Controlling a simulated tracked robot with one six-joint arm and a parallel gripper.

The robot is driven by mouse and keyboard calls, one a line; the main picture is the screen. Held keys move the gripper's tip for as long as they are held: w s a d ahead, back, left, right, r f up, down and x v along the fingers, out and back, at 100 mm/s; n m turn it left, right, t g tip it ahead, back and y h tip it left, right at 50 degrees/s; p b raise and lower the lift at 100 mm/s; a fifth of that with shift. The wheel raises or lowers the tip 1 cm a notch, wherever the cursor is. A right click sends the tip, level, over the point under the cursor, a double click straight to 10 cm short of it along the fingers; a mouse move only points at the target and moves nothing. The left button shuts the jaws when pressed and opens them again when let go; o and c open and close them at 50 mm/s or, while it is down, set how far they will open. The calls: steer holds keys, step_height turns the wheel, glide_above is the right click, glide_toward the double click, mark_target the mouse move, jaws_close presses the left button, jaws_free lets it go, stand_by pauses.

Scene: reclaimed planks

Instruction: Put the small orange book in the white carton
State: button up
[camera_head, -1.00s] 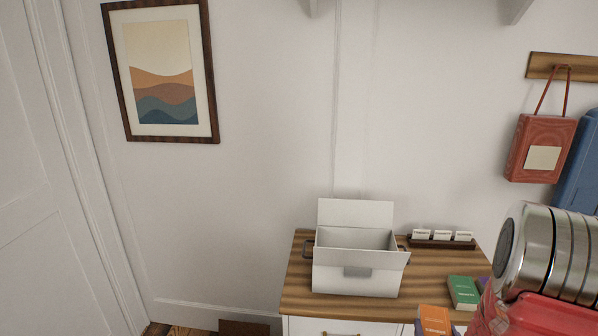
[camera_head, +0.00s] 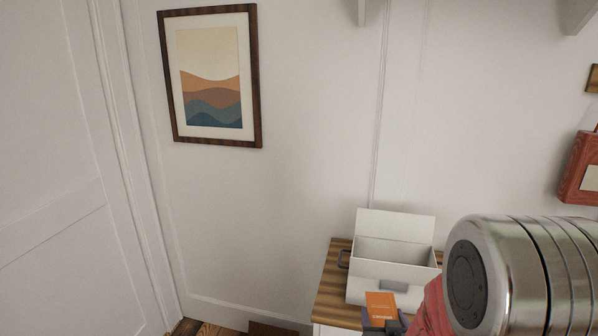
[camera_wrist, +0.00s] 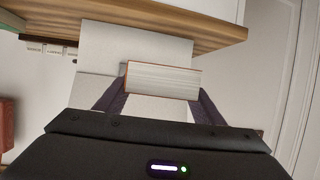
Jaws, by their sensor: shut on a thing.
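The small orange book (camera_head: 381,304) is held up in front of the white carton (camera_head: 385,270), overlapping its lower front in the head view. My gripper (camera_wrist: 160,100) is shut on the book, whose pale page edge (camera_wrist: 163,78) faces the wrist camera between the two dark fingers. The carton stands open on the wooden cabinet top, with its back flap raised. In the wrist view pale carton panels (camera_wrist: 130,45) show behind the book. The gap between book and carton cannot be judged exactly.
The wooden cabinet top (camera_head: 333,283) shows left of the carton. My arm hides its right part in the head view. Small white cards (camera_wrist: 52,50) stand beside the carton in the wrist view.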

steer(key=a+n+y, duration=0.1)
steer(key=a, duration=0.5)
steer(key=shift+w+r, duration=0.25)
steer(key=shift+r, duration=0.2)
